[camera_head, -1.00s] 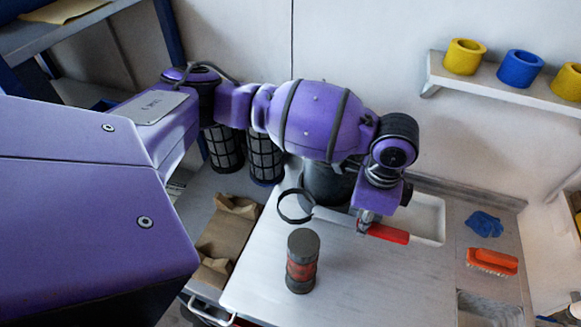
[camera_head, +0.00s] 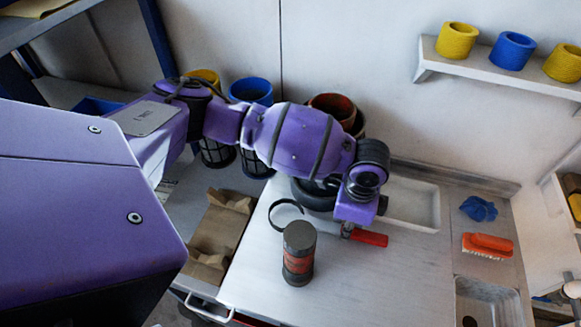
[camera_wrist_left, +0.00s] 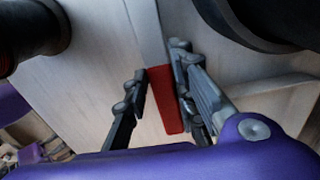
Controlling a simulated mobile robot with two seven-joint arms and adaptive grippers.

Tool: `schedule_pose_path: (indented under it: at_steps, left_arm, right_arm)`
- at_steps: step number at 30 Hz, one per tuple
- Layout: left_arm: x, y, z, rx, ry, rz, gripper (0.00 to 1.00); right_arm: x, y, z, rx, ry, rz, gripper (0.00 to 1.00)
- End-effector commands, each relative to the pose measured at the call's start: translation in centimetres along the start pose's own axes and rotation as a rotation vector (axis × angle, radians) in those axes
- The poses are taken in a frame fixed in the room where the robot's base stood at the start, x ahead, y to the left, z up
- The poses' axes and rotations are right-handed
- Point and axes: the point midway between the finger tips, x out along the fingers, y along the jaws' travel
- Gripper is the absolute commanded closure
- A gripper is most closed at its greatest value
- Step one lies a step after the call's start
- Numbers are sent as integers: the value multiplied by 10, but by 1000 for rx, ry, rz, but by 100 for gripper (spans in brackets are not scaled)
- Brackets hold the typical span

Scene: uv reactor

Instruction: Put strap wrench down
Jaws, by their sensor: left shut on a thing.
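The strap wrench has a red handle (camera_head: 370,239) and a thin dark strap loop (camera_head: 287,213) at its left end. My left gripper (camera_head: 348,230) is shut on the wrench near the handle, low over the pale worktop (camera_head: 375,285). In the left wrist view the red handle (camera_wrist_left: 165,100) lies between the two fingers (camera_wrist_left: 159,72) of my left gripper, with the grey metal bar running upward. I cannot tell whether the wrench touches the worktop. My right gripper is not in view.
A dark cylinder with a red band (camera_head: 299,253) stands in front of the loop. A large dark round vessel (camera_head: 314,194) is behind the wrench, beside a white tray (camera_head: 412,205). An orange brush (camera_head: 487,245) and blue cloth (camera_head: 478,208) lie right.

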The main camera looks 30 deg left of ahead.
Motion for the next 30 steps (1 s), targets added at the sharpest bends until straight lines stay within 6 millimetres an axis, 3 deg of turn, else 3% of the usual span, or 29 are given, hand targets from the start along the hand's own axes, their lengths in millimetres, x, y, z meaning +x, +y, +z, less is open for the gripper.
schedule_pose_path:
  at_steps: [3,13,14,18,30]
  left_arm:
    - [12,0,0,0,1,0,100]
    - [13,0,-1,0,2,-1,100]
    - [14,0,-1,0,1,-1,73]
    - [13,0,-1,0,1,-2,57]
    - [4,-2,-1,0,1,-5,57]
  right_arm:
    - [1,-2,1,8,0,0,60]
    - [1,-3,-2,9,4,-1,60]
    - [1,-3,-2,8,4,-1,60]
    - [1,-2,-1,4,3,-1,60]
    - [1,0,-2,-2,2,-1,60]
